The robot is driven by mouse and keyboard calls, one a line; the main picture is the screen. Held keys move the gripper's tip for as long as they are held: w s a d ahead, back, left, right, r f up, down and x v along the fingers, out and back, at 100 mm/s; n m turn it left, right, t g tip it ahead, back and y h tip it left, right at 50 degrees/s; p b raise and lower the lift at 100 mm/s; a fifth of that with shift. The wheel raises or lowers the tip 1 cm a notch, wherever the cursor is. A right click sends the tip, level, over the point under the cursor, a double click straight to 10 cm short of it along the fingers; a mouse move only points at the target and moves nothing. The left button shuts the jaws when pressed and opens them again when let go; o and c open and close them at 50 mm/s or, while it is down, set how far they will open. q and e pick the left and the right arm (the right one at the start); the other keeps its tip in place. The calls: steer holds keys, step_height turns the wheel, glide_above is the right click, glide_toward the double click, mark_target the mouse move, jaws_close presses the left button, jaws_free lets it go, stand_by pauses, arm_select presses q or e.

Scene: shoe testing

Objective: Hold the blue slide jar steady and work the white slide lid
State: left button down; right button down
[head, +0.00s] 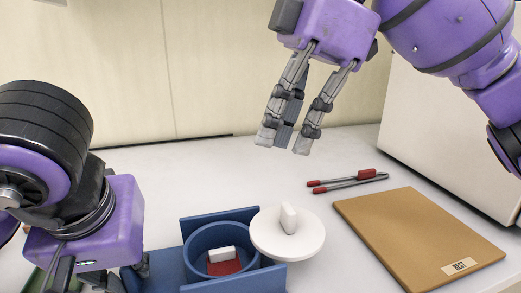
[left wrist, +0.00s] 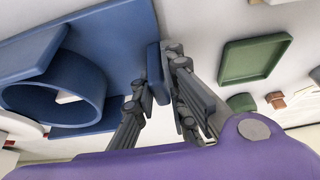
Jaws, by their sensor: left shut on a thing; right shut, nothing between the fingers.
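The blue slide jar (head: 190,263) is a round open cup in a blue holder (head: 213,213) at the bottom centre of the head view; it also shows in the left wrist view (left wrist: 92,75). A red piece (head: 224,267) with a white block (head: 221,255) is inside it. The white slide lid (head: 270,240), a disc with an upright knob, is off the jar's opening, overlapping its right side. My left gripper (left wrist: 158,75) is shut on the holder's upright blue tab (left wrist: 158,72). My right gripper (head: 284,146) is shut and empty, well above the lid.
Red-tipped tongs (head: 350,183) and a tan board (head: 415,235) marked "REST" lie to the right. A green tray (left wrist: 254,60) and small blocks (left wrist: 276,100) show in the left wrist view. The table behind the jar is clear.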

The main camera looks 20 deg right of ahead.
arm_select(q)
steer(key=c, duration=1.7)
jaws_free()
steer(key=shift+r, duration=0.1)
